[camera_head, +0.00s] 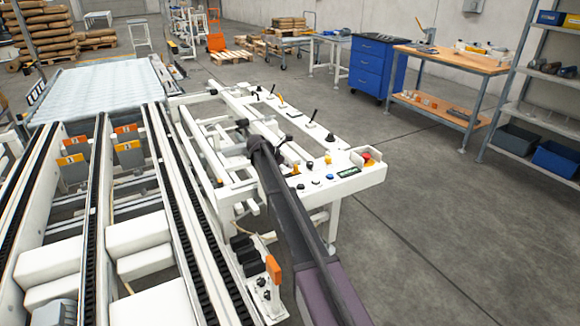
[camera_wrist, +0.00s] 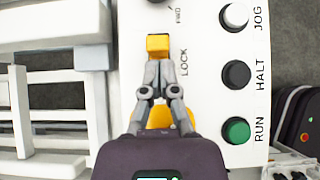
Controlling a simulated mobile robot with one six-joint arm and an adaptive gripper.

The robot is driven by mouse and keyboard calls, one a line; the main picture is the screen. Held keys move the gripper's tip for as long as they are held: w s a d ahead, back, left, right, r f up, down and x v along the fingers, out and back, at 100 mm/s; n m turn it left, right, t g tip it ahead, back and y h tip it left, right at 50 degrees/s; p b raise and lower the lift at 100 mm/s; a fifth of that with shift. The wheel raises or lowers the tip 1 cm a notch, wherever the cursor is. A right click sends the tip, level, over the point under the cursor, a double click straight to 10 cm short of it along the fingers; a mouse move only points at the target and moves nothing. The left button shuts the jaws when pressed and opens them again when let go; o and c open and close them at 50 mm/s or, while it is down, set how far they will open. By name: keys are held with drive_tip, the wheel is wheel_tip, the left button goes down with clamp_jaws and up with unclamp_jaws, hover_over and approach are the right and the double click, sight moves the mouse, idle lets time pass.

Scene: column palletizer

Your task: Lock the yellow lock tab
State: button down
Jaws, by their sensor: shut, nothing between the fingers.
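The yellow lock tab (camera_wrist: 158,45) stands on a white panel beside the printed word LOCK in the wrist view. My gripper (camera_wrist: 158,63) is shut and empty, its fingertips together right at the tab's lower end. I cannot tell whether they touch it. A yellow-orange part (camera_wrist: 162,118) shows behind and between the fingers, partly hidden by them and by my wrist. In the head view my dark arm reaches over the white control panel (camera_head: 345,180), and my fingertips cannot be made out there.
On the panel, a white JOG button (camera_wrist: 235,16), a black HALT button (camera_wrist: 236,74) and a green RUN button (camera_wrist: 236,130) sit right of the tab. A dark knob marked FWD is at the top edge. A red stop button (camera_head: 367,157) is at the panel's right end. White rails lie left.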

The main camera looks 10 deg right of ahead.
drive_tip(key=p+v, duration=0.4)
drive_tip(key=v, duration=0.2)
drive_tip(key=shift+r, duration=0.15)
drive_tip(key=shift+p+v, duration=0.75)
drive_tip(key=shift+v, duration=0.45)
drive_tip(key=shift+s, duration=0.15)
drive_tip(key=s+d+r+m+g+y+p, duration=0.1)
drive_tip(key=s+m+y+p, duration=0.3)
drive_tip(key=s+m, duration=0.6)
drive_tip(key=s+d+r+m+g+y+p, duration=0.1)
drive_tip(key=s+m+y+p, duration=0.3)
drive_tip(key=s, duration=3)
drive_tip(key=d+r+m+p, duration=0.1)
drive_tip(key=m, duration=0.6)
drive_tip(key=shift+s+r+m+g+y, duration=0.3)
drive_tip(key=shift+r+g, duration=0.1)
